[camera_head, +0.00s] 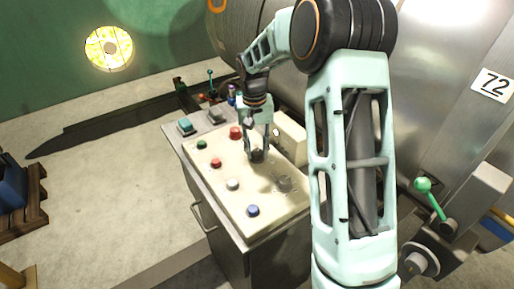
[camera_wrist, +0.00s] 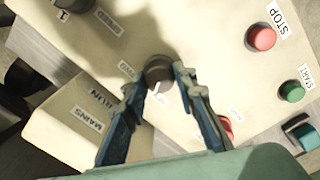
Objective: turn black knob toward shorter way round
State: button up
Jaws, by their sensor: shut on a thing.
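The black knob (camera_wrist: 159,71) sits on the cream control panel (camera_wrist: 215,25), with a light pointer mark on it in the wrist view. My gripper (camera_wrist: 157,84) is shut on the knob, one finger on each side. Small labels stand around the knob, partly covered by my fingers. In the head view my gripper (camera_head: 257,150) points down at the panel, and the knob (camera_head: 256,157) shows only partly beneath it. A second dark knob (camera_head: 284,183) stands nearer on the panel, and it also shows at the top left of the wrist view (camera_wrist: 74,5), near a SPEED label.
A red STOP button (camera_wrist: 261,38) and a green START button (camera_wrist: 291,91) stand on the panel. White (camera_head: 232,185) and blue (camera_head: 253,210) buttons lie near its front. A raised cream box (camera_head: 290,138) stands close behind my gripper. A green-handled lever (camera_head: 424,186) is at right.

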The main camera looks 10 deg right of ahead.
aim_at(256, 152)
jog(key=shift+r+n, duration=0.1)
jog(key=shift+n, duration=1.6)
jog(key=o, duration=1.2)
jog(key=shift+c, duration=0.2)
notch_tip(256, 152, up, 12)
jog(key=shift+a, duration=0.2)
